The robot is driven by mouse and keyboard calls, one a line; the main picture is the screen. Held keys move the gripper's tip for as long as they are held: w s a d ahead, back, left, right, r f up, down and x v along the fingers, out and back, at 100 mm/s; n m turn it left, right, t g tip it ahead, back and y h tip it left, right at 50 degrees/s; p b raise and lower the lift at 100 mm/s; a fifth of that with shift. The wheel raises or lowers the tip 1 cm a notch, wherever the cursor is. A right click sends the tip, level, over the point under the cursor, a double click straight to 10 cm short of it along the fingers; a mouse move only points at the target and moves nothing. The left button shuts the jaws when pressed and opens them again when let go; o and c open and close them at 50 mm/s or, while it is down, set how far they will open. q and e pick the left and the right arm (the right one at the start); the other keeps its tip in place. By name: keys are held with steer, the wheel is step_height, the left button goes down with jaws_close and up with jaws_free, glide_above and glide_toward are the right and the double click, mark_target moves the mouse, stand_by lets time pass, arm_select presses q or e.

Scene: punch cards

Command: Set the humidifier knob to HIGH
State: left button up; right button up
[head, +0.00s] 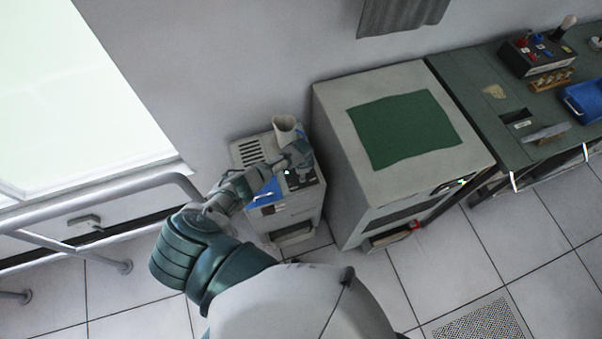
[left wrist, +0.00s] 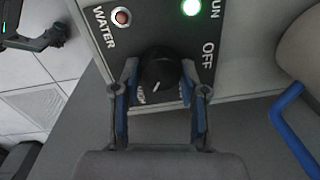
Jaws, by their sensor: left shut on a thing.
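The humidifier (head: 290,212) is a light grey box against the wall in the head view. Its dark control panel fills the upper middle of the left wrist view. My left gripper (head: 299,177) is over that panel in the head view. In the left wrist view, the black round knob (left wrist: 158,72) sits between the two blue-padded fingers of my left gripper (left wrist: 159,92), which is shut on it. A short white pointer mark shows on the knob's lower part. "OFF" is printed to its upper right; white letters at its lower left are mostly hidden.
A lit green lamp (left wrist: 191,7) and a dull reddish WATER lamp (left wrist: 121,16) are on the panel. A pale spout (head: 285,128) rises behind the gripper. A larger cabinet (head: 345,165) with a green mat stands right of the humidifier. A metal rail (head: 105,200) is at left.

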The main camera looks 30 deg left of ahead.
arm_select(q)
steer(key=shift+a+r+m, duration=0.1)
steer(key=shift+a+m, duration=0.15)
steer(key=shift+m, duration=0.55)
steer(key=o, duration=1.1)
steer(key=shift+a, duration=0.1)
steer(key=r, duration=1.1)
steer(key=shift+s+r, duration=0.3)
steer(key=shift+s, duration=0.05)
steer(key=shift+d, duration=0.2)
